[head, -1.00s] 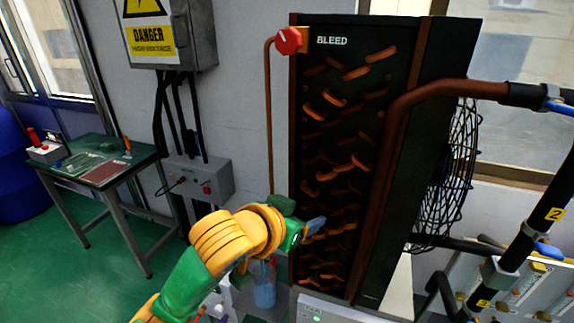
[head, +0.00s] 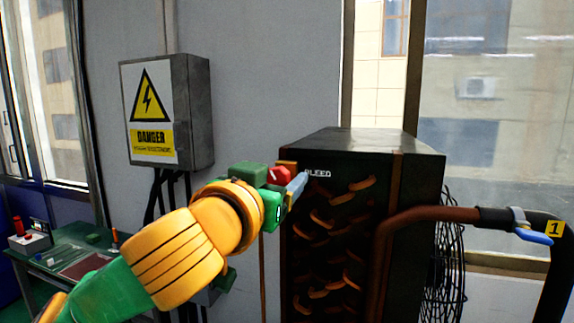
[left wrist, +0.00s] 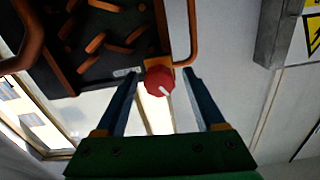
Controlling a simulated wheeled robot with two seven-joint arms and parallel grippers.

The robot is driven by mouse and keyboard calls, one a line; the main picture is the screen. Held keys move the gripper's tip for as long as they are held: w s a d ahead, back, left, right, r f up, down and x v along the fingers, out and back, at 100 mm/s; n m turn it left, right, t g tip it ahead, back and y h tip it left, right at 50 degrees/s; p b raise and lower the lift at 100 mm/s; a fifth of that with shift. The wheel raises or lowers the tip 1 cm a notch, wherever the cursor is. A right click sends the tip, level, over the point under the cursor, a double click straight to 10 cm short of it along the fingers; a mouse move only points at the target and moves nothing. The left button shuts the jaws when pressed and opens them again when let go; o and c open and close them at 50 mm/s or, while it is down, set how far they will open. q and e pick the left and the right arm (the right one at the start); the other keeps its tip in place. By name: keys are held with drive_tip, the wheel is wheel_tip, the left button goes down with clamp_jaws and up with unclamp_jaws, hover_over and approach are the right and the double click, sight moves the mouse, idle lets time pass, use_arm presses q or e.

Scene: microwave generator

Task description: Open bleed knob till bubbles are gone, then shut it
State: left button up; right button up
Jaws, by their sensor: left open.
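The red bleed knob (head: 279,175) sits at the upper left corner of the dark radiator unit (head: 330,150), beside the "BLEED" label. My left gripper (head: 290,184) is at the knob in the head view and partly hides it. In the left wrist view the knob (left wrist: 159,81) shows a white mark pointing down and right. The two fingers of my left gripper (left wrist: 163,75) are spread, one on each side of the knob, with visible gaps. The bottle that takes the bleed line is out of view, so bubbles cannot be seen. My right gripper is not in view.
A grey electrical box (head: 190,110) with a danger sign hangs on the wall to the left. A thick copper pipe (head: 430,216) with a blue-handled valve (head: 533,236) runs to the right. A workbench (head: 70,250) stands at lower left.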

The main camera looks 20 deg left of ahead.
use_arm(q)
drive_tip(key=shift+s, duration=0.25)
clamp_jaws()
